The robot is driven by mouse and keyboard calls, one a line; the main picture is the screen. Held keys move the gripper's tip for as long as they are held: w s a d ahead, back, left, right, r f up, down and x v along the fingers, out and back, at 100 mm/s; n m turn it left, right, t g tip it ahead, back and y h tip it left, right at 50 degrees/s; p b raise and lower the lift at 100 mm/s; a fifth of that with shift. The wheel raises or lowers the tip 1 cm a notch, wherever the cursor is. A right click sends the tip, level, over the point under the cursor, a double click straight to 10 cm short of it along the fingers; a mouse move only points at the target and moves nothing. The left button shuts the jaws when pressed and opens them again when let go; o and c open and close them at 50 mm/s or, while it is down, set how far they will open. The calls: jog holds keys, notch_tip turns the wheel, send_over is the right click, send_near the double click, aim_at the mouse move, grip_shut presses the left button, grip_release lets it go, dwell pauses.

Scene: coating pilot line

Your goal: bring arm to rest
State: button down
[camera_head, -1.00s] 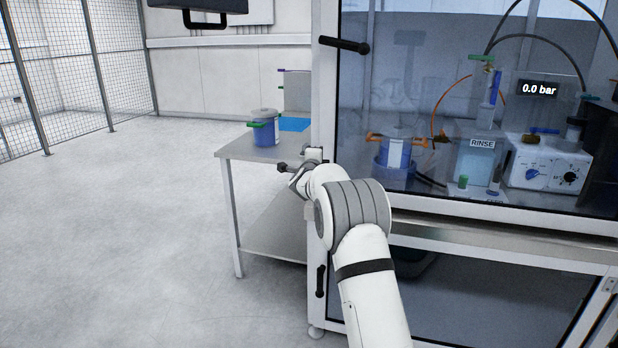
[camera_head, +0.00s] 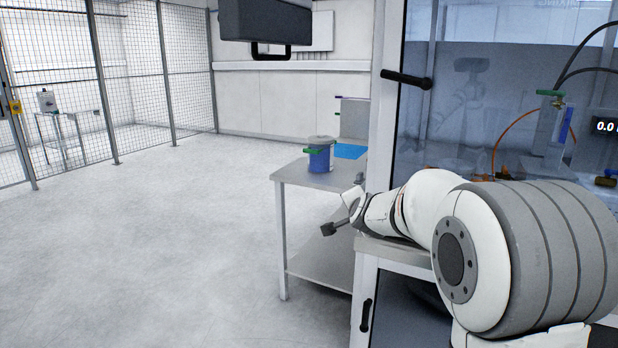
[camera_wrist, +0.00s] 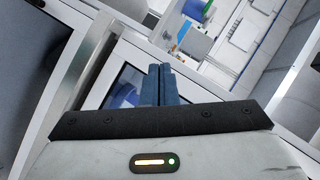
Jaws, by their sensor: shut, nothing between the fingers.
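My gripper (camera_head: 328,229) is at the left end of my bent white arm, in front of the side table and left of the glazed cabinet's corner post in the head view. It points left and a little down. In the wrist view its two dark blue fingers (camera_wrist: 160,70) are together with nothing between them. My large grey-banded arm joint fills the lower right of the head view and hides part of the cabinet.
A steel side table (camera_head: 295,180) holds a blue pot (camera_head: 319,160) with a grey lid, near my gripper. The glazed cabinet (camera_head: 388,130) has a black handle (camera_head: 407,79). Open floor (camera_head: 150,240) lies left, up to mesh fencing (camera_head: 137,80).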

jog(key=s+f+n+g+p, duration=0.1)
jog(key=s+n+g, duration=0.2)
jog(key=s, duration=1)
jog(key=s+d+f+n+g+p, duration=0.1)
jog(key=s+n+g, duration=0.3)
jog(key=s, duration=0.9)
jog(key=s+d+f+n+g+p, duration=0.1)
jog(key=s+n, duration=0.4)
jog(key=s, duration=0.9)
notch_tip(320, 180, down, 2)
jog(key=g+p, duration=0.1)
jog(key=g, duration=0.1)
jog(key=shift+f+g+p, duration=0.15)
jog(key=shift+g+p, duration=0.25)
jog(key=c, duration=2.2)
grip_release()
jog(key=shift+s, duration=0.1)
